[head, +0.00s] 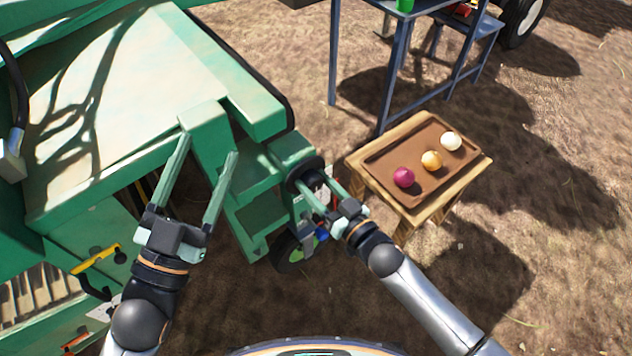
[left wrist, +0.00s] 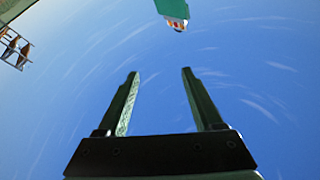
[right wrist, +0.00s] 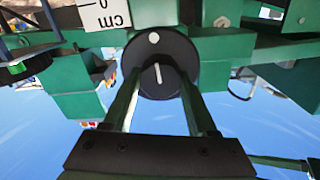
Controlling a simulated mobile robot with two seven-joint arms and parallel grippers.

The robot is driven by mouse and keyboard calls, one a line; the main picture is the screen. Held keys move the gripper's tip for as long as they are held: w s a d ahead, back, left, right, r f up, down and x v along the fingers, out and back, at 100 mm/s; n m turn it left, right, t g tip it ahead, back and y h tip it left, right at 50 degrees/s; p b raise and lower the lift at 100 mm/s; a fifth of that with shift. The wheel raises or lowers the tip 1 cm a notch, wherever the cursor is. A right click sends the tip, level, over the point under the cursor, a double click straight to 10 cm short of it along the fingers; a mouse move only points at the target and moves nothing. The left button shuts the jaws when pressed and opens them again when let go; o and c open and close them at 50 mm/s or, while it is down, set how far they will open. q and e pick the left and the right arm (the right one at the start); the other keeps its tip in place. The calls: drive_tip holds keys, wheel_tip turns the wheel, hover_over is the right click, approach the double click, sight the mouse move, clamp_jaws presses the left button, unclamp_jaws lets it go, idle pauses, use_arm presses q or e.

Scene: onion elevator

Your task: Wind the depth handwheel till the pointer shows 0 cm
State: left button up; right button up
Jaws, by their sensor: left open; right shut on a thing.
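The depth handwheel is a black disc on the green machine; it shows in the head view (head: 303,170) and faces me in the right wrist view (right wrist: 156,52), with a white dot near its rim and a pale line at its hub. My right gripper (head: 318,184) is shut on the handwheel, its fingers on either side of the hub (right wrist: 159,84). A white scale plate (right wrist: 104,14) beside the wheel reads "cm" and "0", upside down and cut off by the picture's edge. I cannot make out the pointer. My left gripper (head: 208,148) is open and empty over the green machine; the left wrist view shows sky between its fingers (left wrist: 160,74).
A wooden table (head: 430,213) with a brown tray (head: 377,160) holding a purple, an orange and a white onion stands right of the wheel. A blue metal stand (head: 389,90) is behind it. The green machine body (head: 90,110) fills the left. Bare ground lies at the right.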

drive_tip(key=n+p, duration=0.1)
drive_tip(key=n, duration=0.4)
drive_tip(key=shift+n, duration=0.4)
drive_tip(key=shift+a+n+p, duration=0.1)
drive_tip(key=shift+n+p, duration=0.25)
drive_tip(key=shift+n, duration=0.55)
use_arm(q)
wheel_tip(320, 180, down, 11)
drive_tip(key=w+n+g+y, duration=0.1)
drive_tip(key=n+g+y, duration=0.2)
drive_tip(key=g, duration=0.1)
use_arm(e)
drive_tip(key=shift+s+n, duration=0.1)
drive_tip(key=shift+n, duration=0.8)
drive_tip(key=n, duration=0.2)
drive_tip(key=shift+n, duration=0.3)
drive_tip(key=shift+f+n, duration=0.1)
drive_tip(key=shift+n, duration=0.9)
drive_tip(key=n+b, duration=0.1)
drive_tip(key=n, duration=0.3)
use_arm(q)
wheel_tip(320, 180, up, 8)
drive_tip(key=m+t+h, duration=0.1)
drive_tip(key=m+t, duration=0.1)
drive_tip(key=shift+a+t+h, duration=0.15)
drive_tip(key=shift+t+h, duration=0.25)
use_arm(e)
drive_tip(key=shift+n, duration=0.6)
